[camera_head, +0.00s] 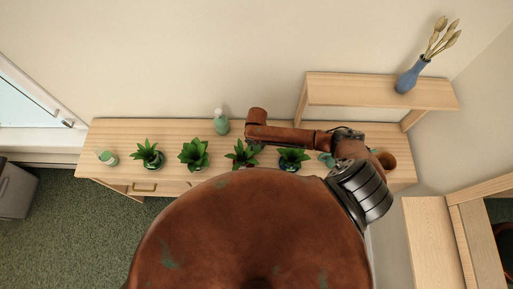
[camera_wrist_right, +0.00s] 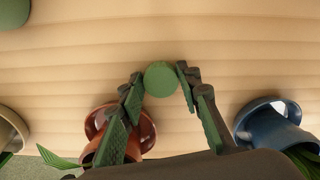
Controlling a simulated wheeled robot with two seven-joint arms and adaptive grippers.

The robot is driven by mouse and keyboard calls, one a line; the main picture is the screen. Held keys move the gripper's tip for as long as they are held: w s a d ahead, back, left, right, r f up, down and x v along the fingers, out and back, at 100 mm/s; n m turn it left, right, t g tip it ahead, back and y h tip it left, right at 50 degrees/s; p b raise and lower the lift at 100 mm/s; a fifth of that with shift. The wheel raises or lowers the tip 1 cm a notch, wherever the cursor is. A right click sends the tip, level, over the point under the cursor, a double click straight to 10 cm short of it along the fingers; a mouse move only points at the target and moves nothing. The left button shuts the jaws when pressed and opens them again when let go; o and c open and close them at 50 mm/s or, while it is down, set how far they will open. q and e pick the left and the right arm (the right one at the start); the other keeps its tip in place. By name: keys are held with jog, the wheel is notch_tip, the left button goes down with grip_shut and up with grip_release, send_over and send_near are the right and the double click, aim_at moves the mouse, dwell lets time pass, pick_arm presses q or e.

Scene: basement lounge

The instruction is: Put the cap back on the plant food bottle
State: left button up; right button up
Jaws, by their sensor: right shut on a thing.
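A round green thing (camera_wrist_right: 161,78) that looks like the cap sits between the fingertips of my right gripper (camera_wrist_right: 160,82) in the wrist view. The gripper is shut on it, above the wooden top. What lies directly under it is hidden. In the head view my right gripper (camera_head: 257,146) is small, partly hidden, between two plants. A pale green bottle (camera_head: 221,125) with a whitish top stands upright at the back of the table, left of the gripper. I cannot tell for sure that it is the plant food bottle. My left gripper is not in view.
Several potted plants (camera_head: 194,154) line the wooden table (camera_head: 115,133). A red-brown pot (camera_wrist_right: 144,127) and a blue pot (camera_wrist_right: 243,123) flank the gripper below. A light green item (camera_head: 107,157) is at the left end. A raised shelf (camera_head: 360,90) holds a blue vase (camera_head: 408,80).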

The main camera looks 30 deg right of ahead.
aim_at(257, 146)
jog(key=shift+r, duration=0.1)
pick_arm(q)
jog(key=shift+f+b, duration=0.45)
pick_arm(e)
notch_tip(257, 146, up, 10)
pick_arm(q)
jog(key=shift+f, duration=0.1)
pick_arm(e)
jog(key=shift+w, duration=0.1)
